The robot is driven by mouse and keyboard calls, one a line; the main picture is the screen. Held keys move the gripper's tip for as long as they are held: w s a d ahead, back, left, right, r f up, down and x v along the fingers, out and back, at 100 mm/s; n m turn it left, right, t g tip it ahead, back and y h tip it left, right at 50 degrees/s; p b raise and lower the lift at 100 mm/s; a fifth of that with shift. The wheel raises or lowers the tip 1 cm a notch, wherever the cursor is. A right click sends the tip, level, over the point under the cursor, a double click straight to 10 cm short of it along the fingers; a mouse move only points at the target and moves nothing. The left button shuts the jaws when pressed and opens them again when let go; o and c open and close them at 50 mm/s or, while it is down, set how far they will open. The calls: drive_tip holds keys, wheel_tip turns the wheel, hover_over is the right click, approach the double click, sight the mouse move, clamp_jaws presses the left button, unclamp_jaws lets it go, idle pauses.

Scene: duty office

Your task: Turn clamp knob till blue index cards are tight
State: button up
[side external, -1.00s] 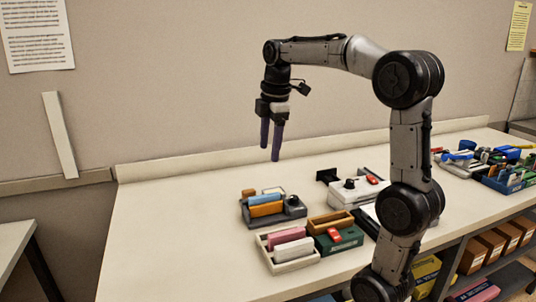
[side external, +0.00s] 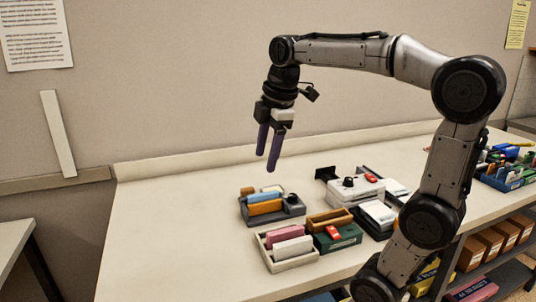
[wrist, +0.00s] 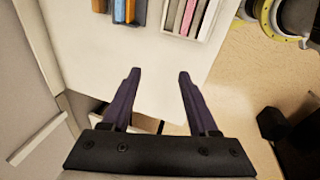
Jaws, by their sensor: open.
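Whether the cards are tight cannot be told. My gripper (side external: 266,161) is open and empty, pointing down above and behind the tray. Its purple fingers (wrist: 158,72) are apart over bare tabletop in the wrist view.
A pale tray with pink and white cards (side external: 290,246) stands in front. A green box with a red item (side external: 335,236) and a wooden tray (side external: 329,221) are beside it. A white box with a black knob (side external: 356,190) stands behind right. The table's left side is clear.

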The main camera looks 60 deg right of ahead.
drive_tip(key=shift+w+d+n, duration=0.1)
drive_tip(key=shift+d+n, duration=0.05)
drive_tip(key=shift+n, duration=0.15)
drive_tip(key=shift+c, duration=0.4)
drive_tip(key=n+g+h, duration=0.3)
drive_tip(key=n+g, duration=0.1)
hover_over(292, 195)
drive_tip(key=w+a, duration=0.1)
drive_tip(key=a, duration=0.5)
wheel_tip(292, 195, down, 10)
drive_tip(key=r, duration=0.1)
drive_tip(key=x, duration=1.4)
drive_tip(key=shift+w+d, duration=0.2)
drive_tip(key=shift+d, duration=0.1)
clamp_jaws()
